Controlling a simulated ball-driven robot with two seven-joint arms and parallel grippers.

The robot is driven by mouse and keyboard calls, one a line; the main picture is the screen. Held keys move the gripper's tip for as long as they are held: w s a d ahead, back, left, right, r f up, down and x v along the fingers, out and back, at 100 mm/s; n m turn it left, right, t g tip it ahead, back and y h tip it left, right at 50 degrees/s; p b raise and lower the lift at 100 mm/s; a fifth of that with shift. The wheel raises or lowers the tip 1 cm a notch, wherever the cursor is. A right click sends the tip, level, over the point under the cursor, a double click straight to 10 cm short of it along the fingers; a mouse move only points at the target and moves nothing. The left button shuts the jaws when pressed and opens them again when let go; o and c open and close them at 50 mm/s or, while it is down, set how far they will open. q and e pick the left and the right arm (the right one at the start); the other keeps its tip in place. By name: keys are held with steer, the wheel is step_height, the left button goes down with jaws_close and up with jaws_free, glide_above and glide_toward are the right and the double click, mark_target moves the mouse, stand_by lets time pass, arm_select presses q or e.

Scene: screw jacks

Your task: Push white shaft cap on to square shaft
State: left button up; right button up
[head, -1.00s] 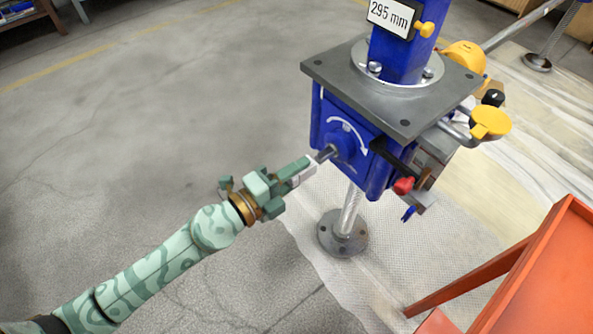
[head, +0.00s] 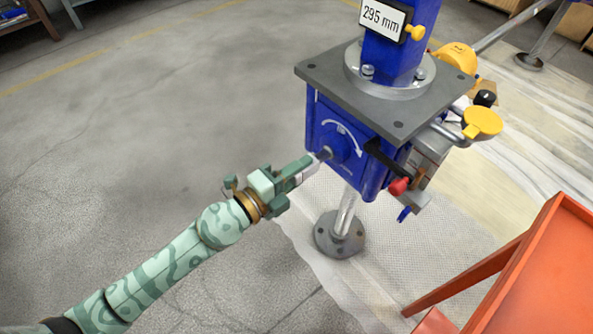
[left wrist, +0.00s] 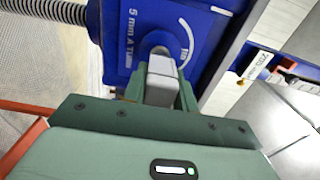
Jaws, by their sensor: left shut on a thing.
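My left gripper (head: 305,168) is shut on the white shaft cap (head: 309,173), held at the left side of the blue screw jack (head: 338,135). A short piece of the grey square shaft (head: 324,153) shows between the cap and the blue housing. In the left wrist view the pale cap (left wrist: 161,75) sits between the green fingers, in line with the shaft (left wrist: 159,50). The cap's front edge is at the shaft's end; how far it is on the shaft cannot be told. My right gripper is not in view.
A grey plate (head: 385,92) tops the jack housing. An orange frame (head: 530,265) stands lower right. Floor at left is clear.

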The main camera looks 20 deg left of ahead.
arm_select(q)
steer(key=shift+x, duration=1.5)
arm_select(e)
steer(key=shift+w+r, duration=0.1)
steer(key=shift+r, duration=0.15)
arm_select(q)
steer(key=o, duration=1)
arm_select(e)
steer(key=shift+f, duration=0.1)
